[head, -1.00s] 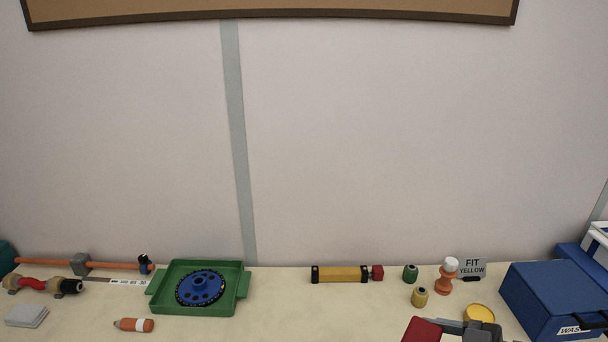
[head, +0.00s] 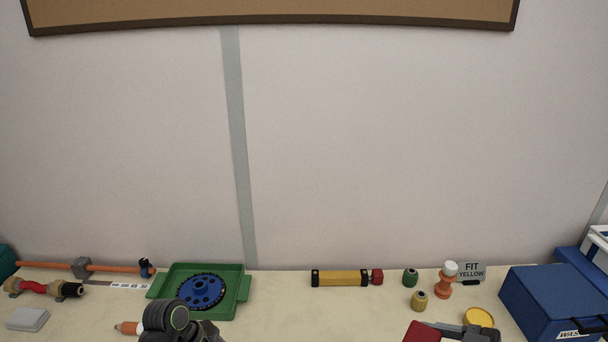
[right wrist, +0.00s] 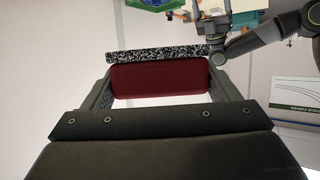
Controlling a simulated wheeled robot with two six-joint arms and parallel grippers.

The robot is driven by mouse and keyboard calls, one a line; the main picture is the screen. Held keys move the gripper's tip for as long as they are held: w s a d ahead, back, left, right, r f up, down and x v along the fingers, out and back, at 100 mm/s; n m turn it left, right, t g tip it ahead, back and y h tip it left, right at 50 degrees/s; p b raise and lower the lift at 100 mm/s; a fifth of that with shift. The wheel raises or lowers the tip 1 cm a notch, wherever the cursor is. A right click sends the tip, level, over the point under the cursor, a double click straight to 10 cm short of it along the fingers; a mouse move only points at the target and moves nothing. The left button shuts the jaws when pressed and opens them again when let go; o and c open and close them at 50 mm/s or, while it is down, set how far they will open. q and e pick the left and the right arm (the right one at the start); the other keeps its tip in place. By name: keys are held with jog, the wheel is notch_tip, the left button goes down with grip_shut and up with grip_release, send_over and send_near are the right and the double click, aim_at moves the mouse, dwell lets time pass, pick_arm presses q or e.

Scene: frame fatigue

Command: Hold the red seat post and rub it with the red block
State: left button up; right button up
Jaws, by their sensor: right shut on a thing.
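The red seat post (head: 33,287) lies at the far left of the table, a short red tube between tan blocks with a black end. The red block (head: 421,331) is in my right gripper (head: 457,331) at the front right. In the right wrist view the red block (right wrist: 160,79) sits between both fingers, with a black-and-white speckled layer along its far side. My left arm shows at the bottom of the head view, right of the seat post and apart from it. My left gripper (right wrist: 197,22) shows small in the right wrist view; its jaws are unclear.
A green tray (head: 243,302) with a blue toothed disc (head: 201,291) stands behind my left arm. An orange tube (head: 128,328) is partly hidden by that arm. A grey pad (head: 27,319) lies front left. A blue bin (head: 552,298) stands right. The table's middle is fairly clear.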

pick_arm(q)
jog(key=shift+b+x, duration=5.45)
jog(key=shift+b, duration=0.4)
jog(key=shift+a, duration=0.1)
jog(key=c, duration=1.4)
jog(key=shift+o, duration=0.2)
jog(key=o, duration=1.4)
jog(key=shift+c, duration=0.2)
jog(key=shift+p+v, duration=0.95)
jog(key=shift+p, duration=0.35)
